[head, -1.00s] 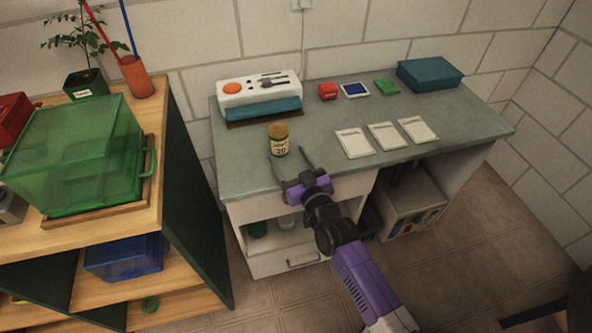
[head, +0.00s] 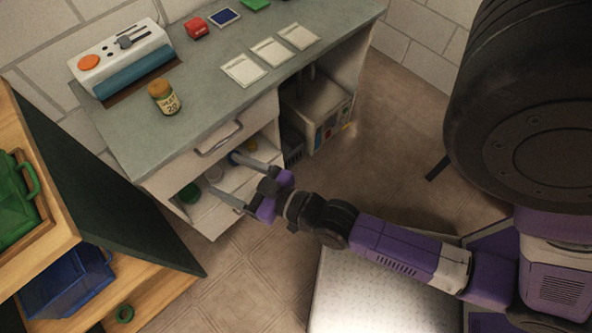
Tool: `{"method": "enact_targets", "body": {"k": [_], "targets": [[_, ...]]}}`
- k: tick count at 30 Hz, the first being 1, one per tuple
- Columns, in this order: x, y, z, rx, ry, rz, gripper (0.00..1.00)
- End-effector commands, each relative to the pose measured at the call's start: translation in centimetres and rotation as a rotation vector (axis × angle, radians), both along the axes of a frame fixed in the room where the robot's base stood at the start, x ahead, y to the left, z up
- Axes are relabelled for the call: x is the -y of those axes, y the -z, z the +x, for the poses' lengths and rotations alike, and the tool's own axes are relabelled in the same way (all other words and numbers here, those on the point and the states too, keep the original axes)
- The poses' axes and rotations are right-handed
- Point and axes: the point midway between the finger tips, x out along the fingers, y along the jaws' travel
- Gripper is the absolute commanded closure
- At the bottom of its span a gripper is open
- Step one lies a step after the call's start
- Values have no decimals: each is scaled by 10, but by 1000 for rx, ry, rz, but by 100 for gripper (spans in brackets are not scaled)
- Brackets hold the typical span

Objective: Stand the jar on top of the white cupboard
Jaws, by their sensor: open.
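The jar (head: 165,101) is small, with an orange-brown lid and a pale label reading "20". It stands upright on the grey worktop (head: 205,108), near its left end. My gripper (head: 223,173) is open and empty, in front of the bench's white drawer unit (head: 222,140), apart from the jar and nearer to me. Its fingers point left toward the open shelf compartment. I cannot tell whether this white unit is the white cupboard; no separate one is clear in view.
A white and teal device (head: 122,60) stands behind the jar. A pale appliance (head: 320,112) stands under the bench. A wooden rack (head: 60,222) is at left.

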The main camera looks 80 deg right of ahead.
Motion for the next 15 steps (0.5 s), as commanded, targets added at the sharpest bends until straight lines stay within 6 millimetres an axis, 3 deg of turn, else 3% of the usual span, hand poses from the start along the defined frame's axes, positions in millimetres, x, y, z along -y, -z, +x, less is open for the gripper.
{"method": "enact_targets", "body": {"k": [1, 6, 10, 15], "targets": [[-15, -4, -23, -23, -32, 5, 29], [-47, -29, -86, -77, -123, 12, 29], [-62, -53, -123, -116, -188, 11, 29], [-71, -77, -151, -148, -247, 8, 29]]}}
